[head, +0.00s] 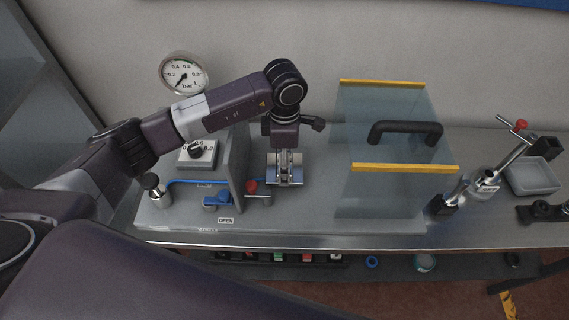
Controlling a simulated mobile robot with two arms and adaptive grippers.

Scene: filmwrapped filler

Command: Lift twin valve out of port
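My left gripper (286,170) points down over the bench, to the right of a grey upright panel (235,165). Its fingers are at a small shiny metal piece (285,182); I cannot tell whether they grip it or whether it is part of the gripper. Just left of it are a red-knobbed valve (251,187) and a blue-handled valve (216,200) on the base plate near an OPEN label. I cannot tell for sure which part is the twin valve; the port is not clearly visible. My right gripper is not in view.
A clear box (390,195) with yellow edges and a black handle stands right of the gripper. A round gauge (184,74) stands behind my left arm. A red-knobbed metal assembly (487,180) and a grey tray (533,177) are at the right. A lower shelf holds small items.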

